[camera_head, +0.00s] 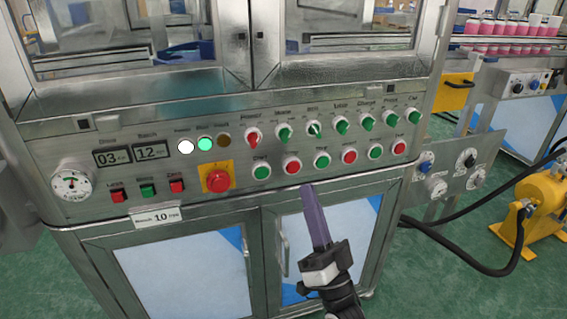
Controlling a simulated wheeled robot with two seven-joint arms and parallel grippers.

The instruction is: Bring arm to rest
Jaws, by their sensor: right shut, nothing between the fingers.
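My right gripper (316,216) is in front of the machine's control panel (100,135), its dark purple fingers pointing up and together with nothing between them. The fingertips show just below the lower row of red and green push buttons (292,167); I cannot tell whether they touch the panel. The black and grey wrist comes in from the bottom, in front of the lower cabinet door. My left gripper is not in view.
The panel carries a red emergency stop (218,181), rotary switches (314,129) and a round gauge (72,182). At right stand a yellow pump (535,215) with black hoses (470,262) and a conveyor with pink-and-white cans (500,27). Green floor is open at lower right.

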